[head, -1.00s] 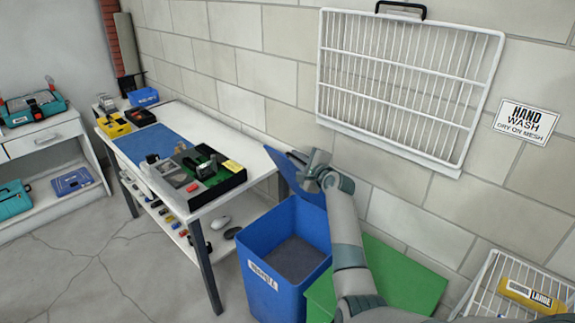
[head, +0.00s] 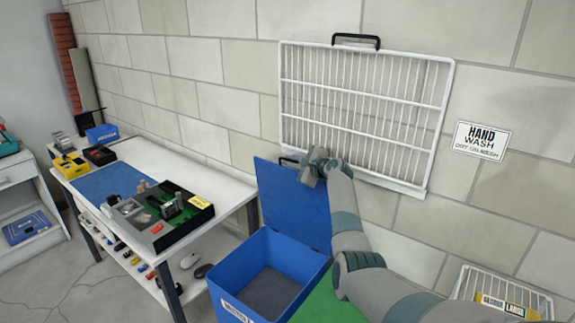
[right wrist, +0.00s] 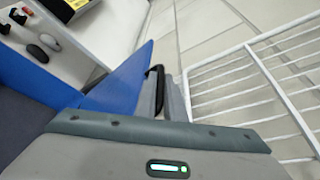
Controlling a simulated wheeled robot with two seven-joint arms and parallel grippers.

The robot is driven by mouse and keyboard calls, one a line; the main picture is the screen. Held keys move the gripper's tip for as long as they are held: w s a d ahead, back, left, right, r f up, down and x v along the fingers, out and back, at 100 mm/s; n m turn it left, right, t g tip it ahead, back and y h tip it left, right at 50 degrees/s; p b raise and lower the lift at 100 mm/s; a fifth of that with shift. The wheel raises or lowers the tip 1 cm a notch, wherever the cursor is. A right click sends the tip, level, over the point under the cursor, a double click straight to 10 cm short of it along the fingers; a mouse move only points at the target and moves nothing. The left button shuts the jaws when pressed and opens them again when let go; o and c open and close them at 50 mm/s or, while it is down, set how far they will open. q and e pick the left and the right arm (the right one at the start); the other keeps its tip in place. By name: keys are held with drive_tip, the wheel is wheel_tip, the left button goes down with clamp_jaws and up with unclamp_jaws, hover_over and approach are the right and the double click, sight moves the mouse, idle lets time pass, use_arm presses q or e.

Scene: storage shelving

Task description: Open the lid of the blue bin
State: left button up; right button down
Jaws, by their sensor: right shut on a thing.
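The blue bin (head: 228,272) stands beside the white workbench, with its inside open to view. Its blue lid (head: 290,212) stands raised at the bin's back, close to the wall. My right gripper (head: 301,172) is at the lid's top edge, shut on the dark lid handle (head: 288,160). In the right wrist view the lid (right wrist: 122,84) rises at the left and the dark handle (right wrist: 158,92) runs between the fingers. My left gripper is not in view.
A white wire rack (head: 365,115) hangs on the wall just behind my right gripper. The workbench (head: 220,180) with tools stands left of the bin. A green lid or panel (head: 325,305) is right of the bin, and a wire basket (head: 497,285) is at lower right.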

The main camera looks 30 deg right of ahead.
drive_tip(key=c, duration=2.1)
unclamp_jaws()
drive_tip(key=shift+s, duration=0.15)
